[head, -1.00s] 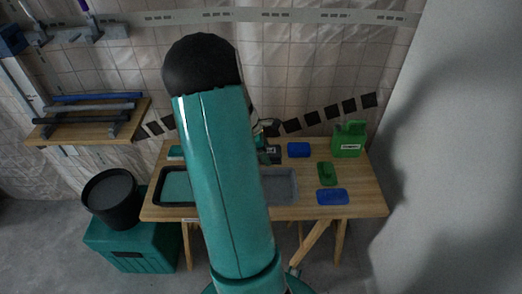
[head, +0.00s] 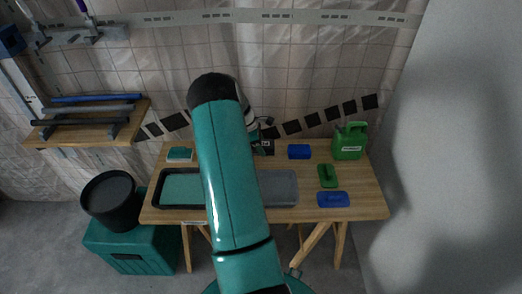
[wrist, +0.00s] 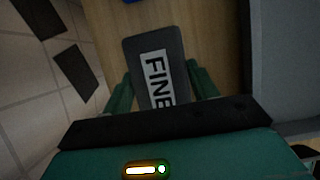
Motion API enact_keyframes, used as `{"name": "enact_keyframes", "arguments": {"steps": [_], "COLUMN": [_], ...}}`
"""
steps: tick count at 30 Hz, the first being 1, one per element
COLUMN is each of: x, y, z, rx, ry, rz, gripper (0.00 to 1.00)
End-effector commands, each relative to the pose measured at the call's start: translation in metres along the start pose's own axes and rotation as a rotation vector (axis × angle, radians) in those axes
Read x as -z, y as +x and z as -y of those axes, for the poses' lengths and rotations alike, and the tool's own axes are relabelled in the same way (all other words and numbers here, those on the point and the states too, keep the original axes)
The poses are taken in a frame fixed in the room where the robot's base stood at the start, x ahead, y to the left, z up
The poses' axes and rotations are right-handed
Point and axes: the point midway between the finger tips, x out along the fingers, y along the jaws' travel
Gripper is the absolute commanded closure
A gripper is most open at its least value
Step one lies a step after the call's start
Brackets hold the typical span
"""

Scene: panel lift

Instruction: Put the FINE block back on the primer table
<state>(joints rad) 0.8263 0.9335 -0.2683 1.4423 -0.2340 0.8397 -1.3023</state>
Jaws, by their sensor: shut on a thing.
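The FINE block (wrist: 158,62) is dark grey with a white label reading FINE, and it fills the middle of the wrist view. My gripper (wrist: 160,88) is shut on it, with a green finger on each side. The wooden primer table (head: 365,197) shows below the block in the wrist view; the gap between them cannot be told. In the head view a dark piece of the block (head: 266,147) shows at the back of the table, and my teal arm hides most of my gripper.
On the table are a black-rimmed tray (head: 157,190), a grey tray (head: 282,188), blue blocks (head: 299,152) (head: 333,199), a green tool (head: 327,175) and a green canister (head: 350,142). A tiled wall stands close behind. A black bucket (head: 109,199) stands to the left.

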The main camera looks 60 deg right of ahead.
Motion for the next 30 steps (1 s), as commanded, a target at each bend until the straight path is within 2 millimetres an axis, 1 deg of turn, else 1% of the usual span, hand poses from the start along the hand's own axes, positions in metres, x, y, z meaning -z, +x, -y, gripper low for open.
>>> {"name": "enact_keyframes", "arguments": {"steps": [4,9,16,17,19,20,27,30], "x": [0.004,0.013,0.015,0.015,0.015,0.015,0.015,0.015], "y": [0.009,0.032,0.034,0.035,0.035,0.035,0.034,0.031], "z": [-0.008,-0.007,-0.007,-0.007,-0.007,-0.007,-0.007,-0.007], "rx": [0.001,0.001,-0.001,-0.001,0.000,0.000,0.000,-0.001], "ry": [0.000,-0.001,0.000,0.000,0.000,0.000,0.000,0.000], "rz": [0.001,0.002,0.001,0.001,0.001,0.001,0.001,0.000], "gripper": [0.65,0.65,0.65,0.35,0.22,0.20,0.20,0.20]}}
